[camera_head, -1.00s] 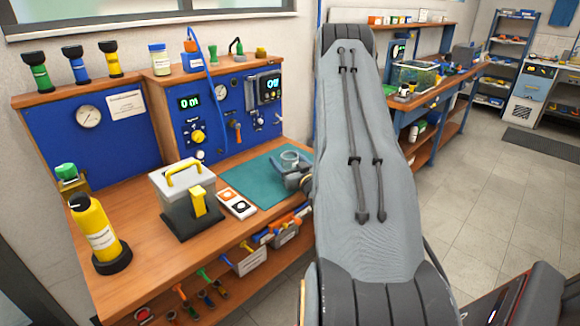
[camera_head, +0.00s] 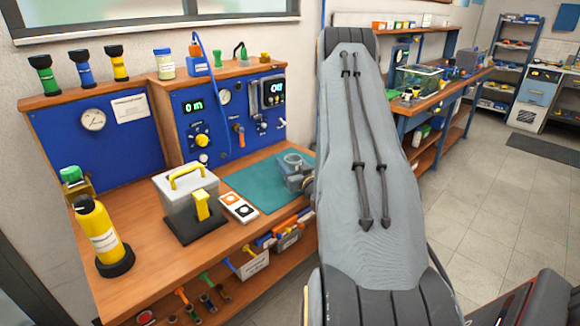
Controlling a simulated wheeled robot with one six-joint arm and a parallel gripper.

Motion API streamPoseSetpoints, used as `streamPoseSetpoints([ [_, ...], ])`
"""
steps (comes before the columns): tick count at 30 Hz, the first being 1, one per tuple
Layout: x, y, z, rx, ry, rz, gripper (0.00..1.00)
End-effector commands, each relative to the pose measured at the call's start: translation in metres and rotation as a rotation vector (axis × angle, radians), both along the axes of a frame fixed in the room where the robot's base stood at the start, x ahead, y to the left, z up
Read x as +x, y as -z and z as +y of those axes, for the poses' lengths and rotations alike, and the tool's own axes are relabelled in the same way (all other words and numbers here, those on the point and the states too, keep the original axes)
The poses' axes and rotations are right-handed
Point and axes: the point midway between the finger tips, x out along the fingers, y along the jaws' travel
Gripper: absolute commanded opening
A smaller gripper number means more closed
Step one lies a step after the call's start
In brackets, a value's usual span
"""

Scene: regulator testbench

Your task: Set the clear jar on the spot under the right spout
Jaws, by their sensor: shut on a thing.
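The clear jar (camera_head: 292,160) shows as a round see-through rim over the right end of the teal mat (camera_head: 250,188). My gripper (camera_head: 296,178) is shut on it, at the left edge of my grey arm. The arm hides part of the gripper and the bench behind it. I cannot tell whether the jar touches the mat or hangs above it. I cannot clearly make out the right spout or the spot under it.
A lidded box with a yellow handle (camera_head: 187,193), a white card with round marks (camera_head: 238,208) and a yellow bottle (camera_head: 97,235) stand on the wooden bench. The blue gauge panel (camera_head: 215,125) rises behind. The mat's left part is clear.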

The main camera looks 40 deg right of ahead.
Motion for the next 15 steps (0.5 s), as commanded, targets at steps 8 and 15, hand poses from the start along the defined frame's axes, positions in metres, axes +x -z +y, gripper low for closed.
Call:
streamPoseSetpoints([
  [8, 0.000, -0.033, 0.000, -0.003, 0.000, -0.002, 0.19],
  [15, 0.000, -0.071, 0.000, -0.002, 0.000, -0.001, 0.19],
])
